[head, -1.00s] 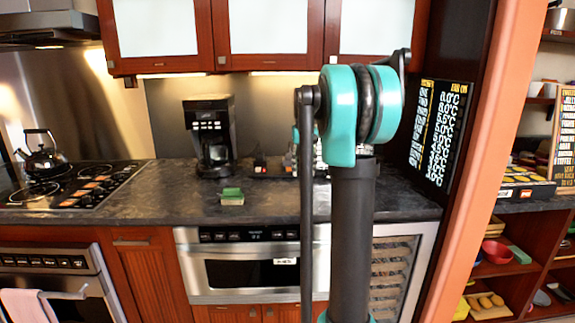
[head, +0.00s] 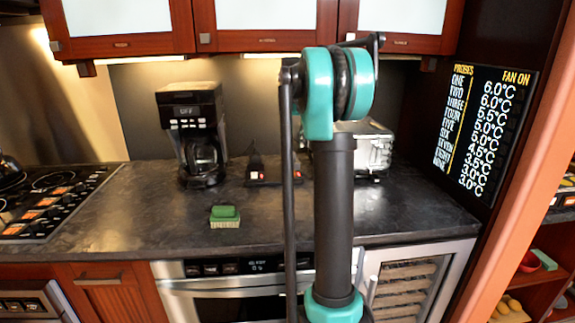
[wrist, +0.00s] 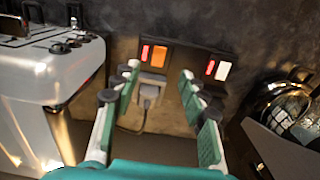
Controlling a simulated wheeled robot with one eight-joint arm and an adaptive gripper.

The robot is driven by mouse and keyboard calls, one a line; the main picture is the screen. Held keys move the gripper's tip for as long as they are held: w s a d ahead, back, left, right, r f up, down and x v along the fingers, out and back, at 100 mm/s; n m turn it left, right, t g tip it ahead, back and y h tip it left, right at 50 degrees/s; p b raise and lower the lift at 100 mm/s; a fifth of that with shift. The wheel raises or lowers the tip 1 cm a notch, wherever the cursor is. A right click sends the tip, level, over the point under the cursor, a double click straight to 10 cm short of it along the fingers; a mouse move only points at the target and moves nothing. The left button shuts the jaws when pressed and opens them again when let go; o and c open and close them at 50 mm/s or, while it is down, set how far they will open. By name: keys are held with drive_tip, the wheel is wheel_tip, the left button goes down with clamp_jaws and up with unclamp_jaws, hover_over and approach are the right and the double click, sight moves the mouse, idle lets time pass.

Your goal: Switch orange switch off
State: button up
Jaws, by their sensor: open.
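The orange switch (wrist: 159,57) shows in the wrist view as a lit orange rocker beside a small red light, on a dark plate. My gripper (wrist: 158,75) is open and empty, with a green-padded finger on either side of the picture. The orange switch appears in line with the gap between the fingertips; whether they touch anything I cannot tell. In the head view a dark unit with red parts (head: 256,172) stands on the counter, and my arm hides my gripper.
A coffee maker (head: 197,130) and a silver toaster (head: 368,150) stand on the dark counter (head: 140,215). A green-topped sponge (head: 225,215) lies nearer the front. In the wrist view, a plug and cord (wrist: 148,95) sit below the orange switch. Cabinets (head: 260,40) hang above.

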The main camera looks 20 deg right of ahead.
sight(292, 175)
wheel_tip(292, 175, down, 12)
drive_tip(key=shift+w, duration=0.15)
idle(0.4)
drive_tip(key=shift+c, duration=0.2)
